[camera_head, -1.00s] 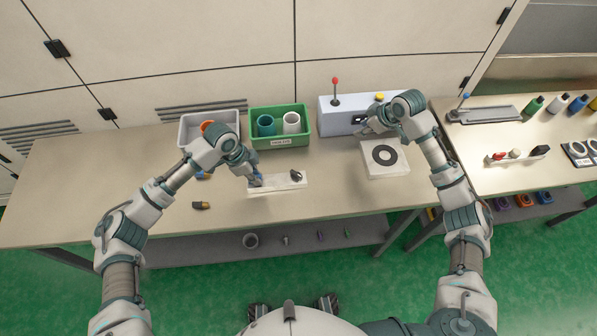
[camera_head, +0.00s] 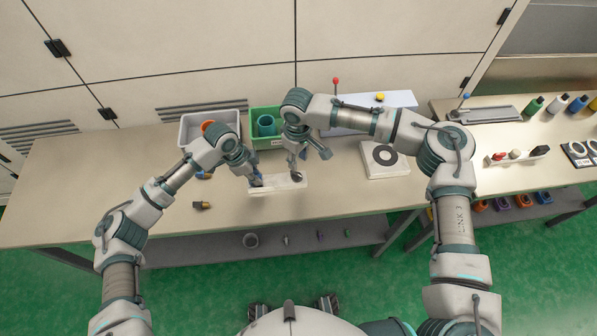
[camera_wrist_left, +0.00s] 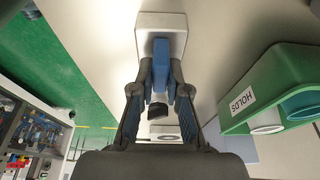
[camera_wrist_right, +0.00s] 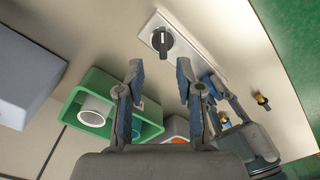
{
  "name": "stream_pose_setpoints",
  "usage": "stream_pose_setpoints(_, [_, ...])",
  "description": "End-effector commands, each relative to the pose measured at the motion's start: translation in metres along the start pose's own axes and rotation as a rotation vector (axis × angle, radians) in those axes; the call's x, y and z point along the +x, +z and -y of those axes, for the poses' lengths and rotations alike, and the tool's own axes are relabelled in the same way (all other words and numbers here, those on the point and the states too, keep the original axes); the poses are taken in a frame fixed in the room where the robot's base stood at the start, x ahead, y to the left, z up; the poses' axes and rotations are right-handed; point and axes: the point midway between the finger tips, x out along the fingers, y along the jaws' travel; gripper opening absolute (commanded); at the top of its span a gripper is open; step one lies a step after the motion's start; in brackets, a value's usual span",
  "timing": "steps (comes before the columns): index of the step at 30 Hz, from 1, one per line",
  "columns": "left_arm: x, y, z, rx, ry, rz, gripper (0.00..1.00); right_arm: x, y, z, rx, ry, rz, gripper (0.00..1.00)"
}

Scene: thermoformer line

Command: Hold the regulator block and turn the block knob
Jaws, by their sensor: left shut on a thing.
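The regulator block is a long white block (camera_head: 270,188) on the bench, with a black knob (camera_head: 297,176) at its right end. In the left wrist view, my left gripper (camera_wrist_left: 160,75) is shut on a blue upright part of the block (camera_wrist_left: 160,24). My left gripper (camera_head: 256,182) is at the block's left end in the head view. My right gripper (camera_head: 308,160) is open and empty, pointing down above the knob end. In the right wrist view, the knob (camera_wrist_right: 163,41) lies just beyond the gap between the open fingertips (camera_wrist_right: 160,70), apart from them.
Behind the block stand a grey bin (camera_head: 187,135) and a green bin (camera_head: 265,142) with cups. A white plate with a black ring (camera_head: 385,172) is to the right. A small dark and yellow part (camera_head: 202,205) lies front left. The bench front is mostly clear.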

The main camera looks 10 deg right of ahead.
Motion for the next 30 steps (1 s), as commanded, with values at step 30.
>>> stream_pose_setpoints(30, [-0.001, 0.000, 0.000, 0.000, -0.001, -0.001, 0.00, 0.080, 0.000, 0.000, -0.003, -0.001, -0.001, 0.26])
